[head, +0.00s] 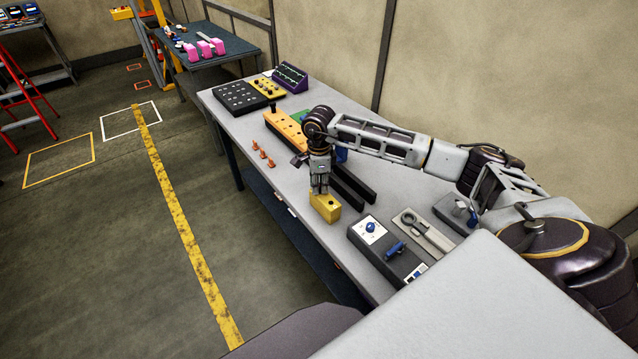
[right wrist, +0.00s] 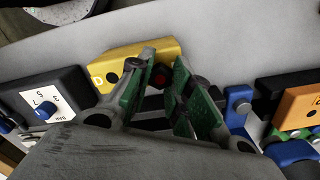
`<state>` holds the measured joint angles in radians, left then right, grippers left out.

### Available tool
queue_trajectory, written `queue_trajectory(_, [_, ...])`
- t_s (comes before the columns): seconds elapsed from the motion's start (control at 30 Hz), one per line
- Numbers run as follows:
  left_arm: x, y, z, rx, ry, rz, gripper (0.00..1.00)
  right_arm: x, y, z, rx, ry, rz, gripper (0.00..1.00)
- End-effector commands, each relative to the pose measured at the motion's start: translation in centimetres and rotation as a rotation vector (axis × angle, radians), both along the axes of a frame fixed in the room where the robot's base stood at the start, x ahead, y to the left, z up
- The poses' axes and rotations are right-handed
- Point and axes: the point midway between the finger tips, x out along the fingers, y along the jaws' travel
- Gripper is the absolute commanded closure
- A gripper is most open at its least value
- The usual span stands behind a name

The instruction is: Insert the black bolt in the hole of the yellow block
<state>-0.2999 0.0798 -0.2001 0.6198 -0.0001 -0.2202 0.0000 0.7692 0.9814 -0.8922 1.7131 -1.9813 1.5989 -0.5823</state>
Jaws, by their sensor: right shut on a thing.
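The yellow block (head: 325,207) sits on the grey workbench near its front edge in the head view. In the right wrist view the yellow block (right wrist: 133,60) shows a dark hole beside a letter mark. My right gripper (head: 320,190) points down just over the block. In the right wrist view its green-padded fingers (right wrist: 163,72) are shut on a small dark piece with a red spot, likely the black bolt, mostly hidden between them. I cannot tell whether the bolt touches the block or is in a hole. My left gripper is not in view.
A control box with a blue handle (head: 378,250) and a tray with a grey tool (head: 427,232) lie to the right. Black bars (head: 352,183) lie behind the block. Small orange pegs (head: 263,156) and a long orange block (head: 284,128) stand farther along the bench (head: 232,118).

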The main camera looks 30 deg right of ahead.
Motion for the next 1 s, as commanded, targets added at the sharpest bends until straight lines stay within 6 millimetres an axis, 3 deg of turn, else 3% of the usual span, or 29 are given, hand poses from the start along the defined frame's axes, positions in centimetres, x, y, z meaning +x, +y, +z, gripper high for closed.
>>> queue_trajectory(0.47, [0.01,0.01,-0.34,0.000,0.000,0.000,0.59,0.00,0.01,-0.43,0.000,0.000,0.000,1.00])
queue_trajectory(0.5, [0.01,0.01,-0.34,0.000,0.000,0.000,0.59,0.00,0.01,-0.43,0.000,0.000,0.000,0.76])
queue_trajectory(0.67, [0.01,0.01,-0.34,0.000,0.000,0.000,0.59,0.00,0.01,-0.42,0.000,0.000,0.000,0.55])
queue_trajectory(1.0, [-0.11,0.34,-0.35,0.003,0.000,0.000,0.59,0.00,0.01,-0.39,0.000,0.000,0.000,0.55])
